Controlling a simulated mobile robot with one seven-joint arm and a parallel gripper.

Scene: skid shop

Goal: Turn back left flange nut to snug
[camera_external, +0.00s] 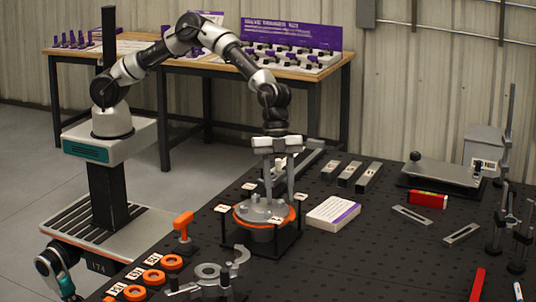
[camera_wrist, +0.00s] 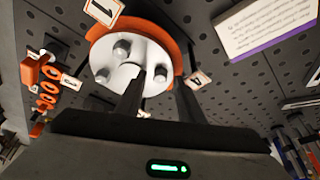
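The grey flange (camera_external: 258,212) sits in an orange ring (camera_external: 240,219) on a black stand on the dark perforated table. In the wrist view the flange face (camera_wrist: 128,62) carries several hex nuts: one far nut (camera_wrist: 121,47), one left nut (camera_wrist: 102,75) and one right nut (camera_wrist: 161,74). Which is the back left nut is not certain. My gripper (camera_external: 280,198) points down over the flange. Its fingers are apart and empty. In the wrist view my gripper (camera_wrist: 160,80) has the right nut showing between its fingertips; contact cannot be told. The near part of the flange is hidden.
Numbered tags, including tag 1 (camera_wrist: 103,10), surround the flange. A white-and-purple booklet (camera_external: 332,213) lies to its right. An orange-handled tool (camera_external: 183,226) and several orange rings (camera_external: 153,277) stand left. Grey clamp pieces (camera_external: 208,271) lie in front. Grey bars (camera_external: 350,174) lie behind.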

